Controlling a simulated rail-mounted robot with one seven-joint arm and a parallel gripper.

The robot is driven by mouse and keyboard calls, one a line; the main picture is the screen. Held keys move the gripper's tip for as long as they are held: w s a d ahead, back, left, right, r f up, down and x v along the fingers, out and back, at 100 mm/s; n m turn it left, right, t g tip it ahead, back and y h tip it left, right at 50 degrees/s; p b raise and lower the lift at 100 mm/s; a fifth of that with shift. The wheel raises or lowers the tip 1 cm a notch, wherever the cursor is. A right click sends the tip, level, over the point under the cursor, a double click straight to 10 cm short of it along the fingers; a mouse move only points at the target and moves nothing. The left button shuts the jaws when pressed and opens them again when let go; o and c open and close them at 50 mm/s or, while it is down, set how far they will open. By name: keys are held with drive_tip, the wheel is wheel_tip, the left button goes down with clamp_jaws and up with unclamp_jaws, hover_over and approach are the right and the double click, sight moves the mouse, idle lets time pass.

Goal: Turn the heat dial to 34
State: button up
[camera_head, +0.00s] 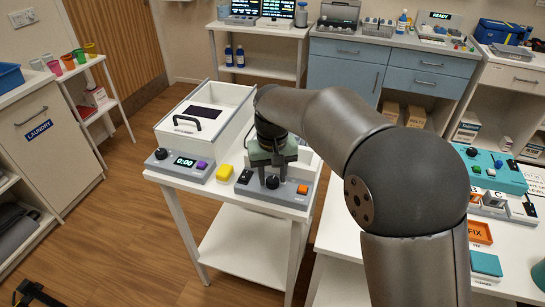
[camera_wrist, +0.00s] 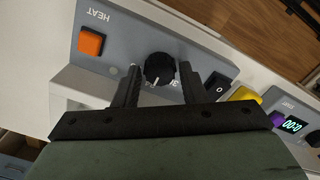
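The heat dial (camera_wrist: 159,67) is a round black knob with a white pointer mark, on the grey sloped panel (camera_wrist: 125,38) labelled HEAT. In the wrist view the mark points down and slightly left, toward my gripper's palm. A printed number beside the right finger is partly hidden, so I cannot read the setting. My gripper (camera_wrist: 160,72) has one finger on each side of the dial, with a small gap showing at each side. In the head view my gripper (camera_head: 271,163) is just above the dial (camera_head: 272,182).
The panel also carries an orange button (camera_wrist: 91,41) and a black switch (camera_wrist: 217,85). A yellow block (camera_head: 225,172) sits left of it, beside a second panel (camera_head: 178,167) with a dial, a 0:00 display and a purple button. A white lidded box (camera_head: 205,115) stands behind.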

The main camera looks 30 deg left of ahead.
sight(273, 179)
wheel_tip(273, 179, up, 17)
drive_tip(key=shift+p, duration=0.45)
drive_tip(key=shift+d, duration=0.1)
drive_tip(key=d+f+m, duration=0.2)
drive_tip(key=d, duration=1.2)
drive_tip(key=d+f+m, duration=0.3)
drive_tip(key=d, duration=1.1)
drive_tip(key=s+d+f+m, duration=0.3)
drive_tip(key=s+d+f, duration=0.7)
drive_tip(key=s+d, duration=0.4)
drive_tip(key=shift+s+d+m, duration=0.15)
drive_tip(key=shift+d+m, duration=0.15)
drive_tip(key=shift+d, duration=0.55)
drive_tip(key=shift+f, duration=0.1)
